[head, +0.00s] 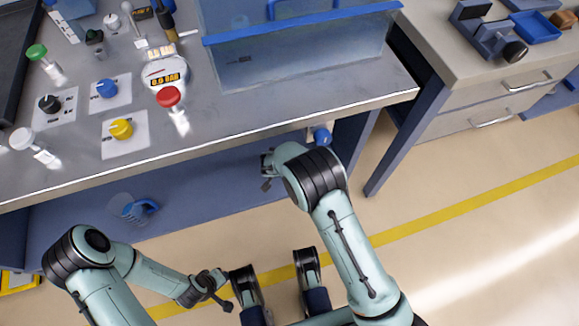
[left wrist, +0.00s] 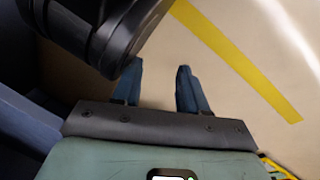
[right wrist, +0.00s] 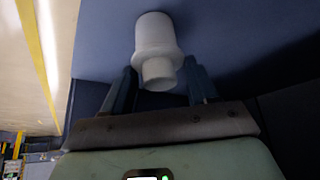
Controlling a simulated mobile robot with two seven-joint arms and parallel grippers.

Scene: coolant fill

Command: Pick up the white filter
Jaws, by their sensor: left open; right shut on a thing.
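The white filter (right wrist: 156,42), a stepped white cylinder, shows in the right wrist view. Its narrower end sits between the fingers of my right gripper (right wrist: 160,82), which is shut on it. The wide end points away from the gripper, in front of a blue surface. In the head view my right arm reaches to the bench's front edge; its gripper is mostly hidden there, and I cannot make out the filter. My left gripper (left wrist: 160,88) is open and empty above the floor. In the head view it hangs at the lower left (head: 226,290), away from the bench.
The grey bench top (head: 240,110) carries a red knob (head: 168,96), a yellow knob (head: 121,129), a gauge and a clear blue-edged tank (head: 290,50). A blue-handled jug (head: 135,208) stands below the bench. A drawer cabinet (head: 490,100) is at right. The floor at lower right is clear.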

